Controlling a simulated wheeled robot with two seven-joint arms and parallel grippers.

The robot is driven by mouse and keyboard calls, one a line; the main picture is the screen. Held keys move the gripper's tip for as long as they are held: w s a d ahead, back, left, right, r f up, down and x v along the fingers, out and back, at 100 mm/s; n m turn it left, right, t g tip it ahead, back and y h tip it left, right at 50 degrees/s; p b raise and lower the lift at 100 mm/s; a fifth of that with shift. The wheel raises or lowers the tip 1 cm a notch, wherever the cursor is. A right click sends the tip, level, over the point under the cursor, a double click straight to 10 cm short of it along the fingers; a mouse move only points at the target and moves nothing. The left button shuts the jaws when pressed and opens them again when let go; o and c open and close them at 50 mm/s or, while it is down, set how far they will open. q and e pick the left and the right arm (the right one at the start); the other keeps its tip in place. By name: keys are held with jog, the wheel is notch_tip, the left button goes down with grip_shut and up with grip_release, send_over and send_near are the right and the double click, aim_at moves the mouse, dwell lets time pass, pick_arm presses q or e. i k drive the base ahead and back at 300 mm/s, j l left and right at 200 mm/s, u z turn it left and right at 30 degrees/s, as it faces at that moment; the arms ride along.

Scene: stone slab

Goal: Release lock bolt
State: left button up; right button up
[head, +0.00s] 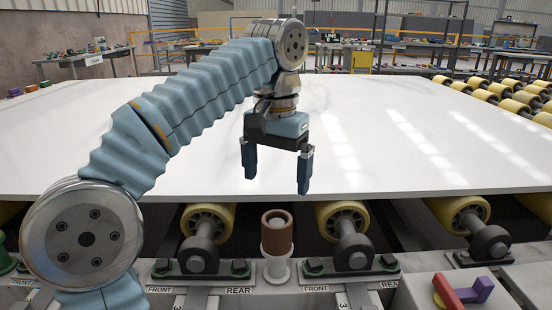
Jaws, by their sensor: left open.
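My left gripper (277,176) hangs with its fingers pointing down above the front edge of a large white stone slab (400,140). Its two fingers are wide apart with nothing between them. Below it in the picture, a bolt-like post (277,245) with a brown cap and a pale collar stands upright in front of the slab's edge, between two yellow rollers. The gripper is apart from the post. I cannot tell for sure that this post is the lock bolt. My right gripper is out of view.
Yellow rollers (343,217) with dark round ends line the front under the slab, above a grey rail marked FRONT and REAR. More yellow rollers (512,88) run at the right. A red and purple piece (462,292) lies at the lower right. Workbenches (85,60) stand far behind.

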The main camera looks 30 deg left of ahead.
aim_at(482, 288)
jog(key=k, duration=1)
